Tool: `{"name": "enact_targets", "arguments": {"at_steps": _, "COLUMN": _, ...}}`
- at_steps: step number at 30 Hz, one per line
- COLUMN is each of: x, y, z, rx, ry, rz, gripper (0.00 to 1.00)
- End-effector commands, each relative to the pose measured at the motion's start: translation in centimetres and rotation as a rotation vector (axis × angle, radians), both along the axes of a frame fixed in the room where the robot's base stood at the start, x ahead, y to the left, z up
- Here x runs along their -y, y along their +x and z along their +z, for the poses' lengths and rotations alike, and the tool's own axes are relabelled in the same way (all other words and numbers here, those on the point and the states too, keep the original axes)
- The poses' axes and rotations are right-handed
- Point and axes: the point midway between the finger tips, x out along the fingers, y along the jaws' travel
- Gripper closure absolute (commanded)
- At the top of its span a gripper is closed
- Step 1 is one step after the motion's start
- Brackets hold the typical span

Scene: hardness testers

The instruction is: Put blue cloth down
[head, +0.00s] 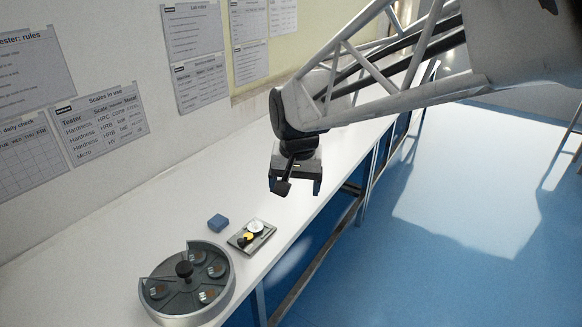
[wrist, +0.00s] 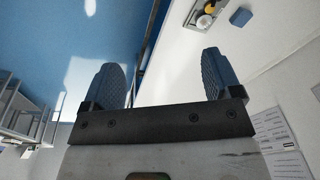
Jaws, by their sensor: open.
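The blue cloth (head: 218,223) is a small folded blue block lying flat on the white bench, in the head view. It also shows near the top right of the wrist view (wrist: 240,17). My gripper (head: 294,186) is above the bench's front edge, to the right of the cloth and well apart from it. In the wrist view its two dark ribbed fingers (wrist: 161,78) are spread apart with nothing between them. The gripper is open and empty.
A small tray (head: 235,241) with a white disc and a yellow-and-black item lies right of the cloth. A round grey divided holder (head: 222,290) with a black knob and several discs stands in front. The white bench (head: 130,225) is clear behind; papers (head: 105,122) hang on the wall.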

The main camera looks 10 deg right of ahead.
Motion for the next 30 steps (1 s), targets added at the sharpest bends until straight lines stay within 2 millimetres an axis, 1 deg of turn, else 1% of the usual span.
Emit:
{"name": "enact_targets", "arguments": {"at_steps": 1, "x": 0.6, "y": -1.5, "z": 0.4, "rx": 0.008, "ry": -0.003, "rz": 0.016, "gripper": 0.16}}
{"name": "enact_targets", "arguments": {"at_steps": 9, "x": 3.2, "y": -9.0, "z": 1.0, "rx": 0.040, "ry": -0.027, "rz": 0.117, "gripper": 0.16}}
{"name": "enact_targets", "arguments": {"at_steps": 15, "x": 4.6, "y": -14.2, "z": 0.6, "rx": 0.062, "ry": -0.049, "rz": 0.189, "gripper": 0.16}}
{"name": "enact_targets", "arguments": {"at_steps": 18, "x": 5.1, "y": -16.3, "z": 0.2, "rx": 0.070, "ry": -0.058, "rz": 0.221, "gripper": 0.16}}
{"name": "enact_targets", "arguments": {"at_steps": 21, "x": 5.4, "y": -17.9, "z": -0.1, "rx": 0.077, "ry": -0.066, "rz": 0.243, "gripper": 0.16}}
{"name": "enact_targets", "arguments": {"at_steps": 24, "x": 5.6, "y": -18.8, "z": -0.3, "rx": 0.080, "ry": -0.071, "rz": 0.257, "gripper": 0.16}}
{"name": "enact_targets", "arguments": {"at_steps": 30, "x": 5.7, "y": -19.3, "z": -0.5, "rx": 0.081, "ry": -0.074, "rz": 0.266, "gripper": 0.16}}
